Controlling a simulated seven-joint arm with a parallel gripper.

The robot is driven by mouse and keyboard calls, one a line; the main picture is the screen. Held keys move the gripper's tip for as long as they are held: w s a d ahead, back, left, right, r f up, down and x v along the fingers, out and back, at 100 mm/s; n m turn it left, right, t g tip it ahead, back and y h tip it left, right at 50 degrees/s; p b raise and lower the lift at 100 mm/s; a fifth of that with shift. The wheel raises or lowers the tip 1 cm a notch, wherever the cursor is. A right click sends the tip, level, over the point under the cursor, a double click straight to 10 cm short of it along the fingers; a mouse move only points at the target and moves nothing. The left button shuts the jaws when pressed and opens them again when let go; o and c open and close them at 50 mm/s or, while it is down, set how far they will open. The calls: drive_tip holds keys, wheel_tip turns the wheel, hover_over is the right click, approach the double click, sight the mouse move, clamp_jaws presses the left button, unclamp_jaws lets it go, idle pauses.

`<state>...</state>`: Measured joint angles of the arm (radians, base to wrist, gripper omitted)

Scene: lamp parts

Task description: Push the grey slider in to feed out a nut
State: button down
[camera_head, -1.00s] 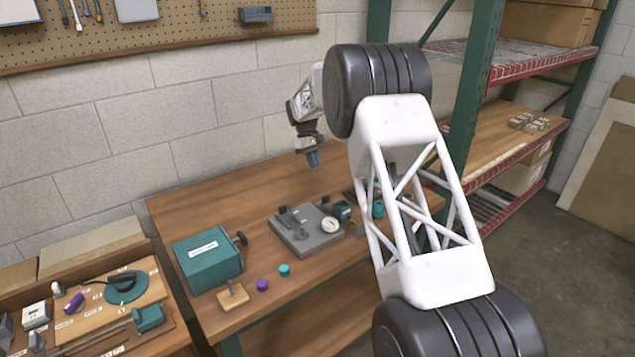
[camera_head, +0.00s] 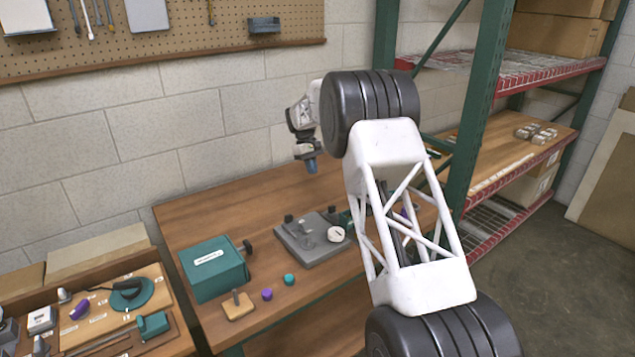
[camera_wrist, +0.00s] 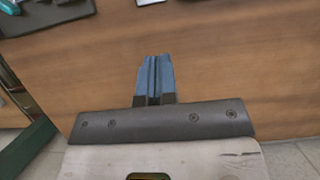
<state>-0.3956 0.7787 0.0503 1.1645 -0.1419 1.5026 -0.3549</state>
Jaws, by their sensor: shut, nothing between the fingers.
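My gripper (camera_head: 312,166) has blue fingers and hangs above the back of the wooden table, apart from everything on it. In the wrist view its fingers (camera_wrist: 154,78) are together and empty, pointing over bare wood. I cannot clearly make out the grey slider or a nut. A grey fixture plate (camera_head: 318,252) with dark upright parts and a round white gauge (camera_head: 336,234) lies below and in front of the gripper. Small teal parts right of the plate are mostly hidden behind my arm.
A teal box (camera_head: 213,270) with a black knob stands at the table's left. A wooden block with a peg (camera_head: 238,305), a purple piece (camera_head: 267,294) and a teal piece (camera_head: 289,279) lie in front. A parts tray (camera_head: 150,275) is at left; a shelf post (camera_head: 487,90) stands right.

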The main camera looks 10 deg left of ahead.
approach(336, 219)
drive_tip(key=w+a+f, duration=0.4)
drive_tip(key=a, duration=0.1)
drive_tip(key=shift+w+f, duration=0.1)
drive_tip(key=shift+w, duration=0.3)
drive_tip(key=shift+s+d, duration=1.4)
drive_tip(key=shift+s+d, duration=1.75)
